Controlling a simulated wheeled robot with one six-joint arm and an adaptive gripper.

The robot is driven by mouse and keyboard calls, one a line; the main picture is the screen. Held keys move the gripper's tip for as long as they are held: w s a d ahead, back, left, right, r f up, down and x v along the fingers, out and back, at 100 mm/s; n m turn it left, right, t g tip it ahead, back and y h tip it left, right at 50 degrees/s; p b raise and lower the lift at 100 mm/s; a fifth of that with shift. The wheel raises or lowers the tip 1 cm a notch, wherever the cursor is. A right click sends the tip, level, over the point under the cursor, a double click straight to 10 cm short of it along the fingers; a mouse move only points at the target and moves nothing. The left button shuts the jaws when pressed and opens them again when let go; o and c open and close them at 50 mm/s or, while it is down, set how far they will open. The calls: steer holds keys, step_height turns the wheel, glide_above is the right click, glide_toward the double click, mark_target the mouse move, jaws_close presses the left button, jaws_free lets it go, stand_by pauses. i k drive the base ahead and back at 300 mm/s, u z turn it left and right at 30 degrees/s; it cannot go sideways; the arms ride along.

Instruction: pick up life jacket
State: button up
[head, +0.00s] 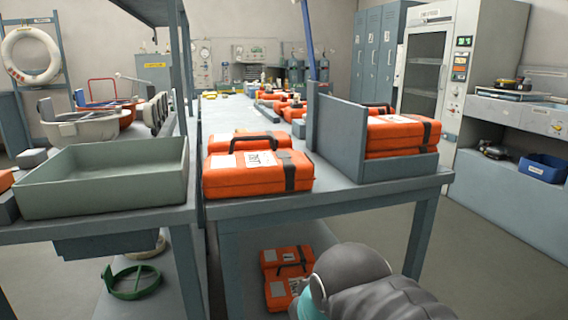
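I cannot make out a life jacket for certain in the head view. An orange case (258,175) with a dark strap, white labels and a black handle lies on the near end of the middle bench (330,204). More orange cases (401,134) are stacked in a grey holder to its right. Other orange cases (287,262) lie low under the bench, partly hidden by my arm. A part of my arm, grey with a teal band, shows at the bottom right, below the bench top. My gripper's fingers are not in view.
An empty grey-green tray (105,178) stands on the left bench. A white life ring (31,55) hangs at the back left. Blue lockers (378,50) and a white cabinet (429,70) stand at the back right. Open floor (490,260) lies right of the bench.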

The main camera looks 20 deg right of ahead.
mark_target(237, 164)
steer(key=u, duration=3.1)
steer(key=k, duration=2.05)
steer(key=z, duration=1.65)
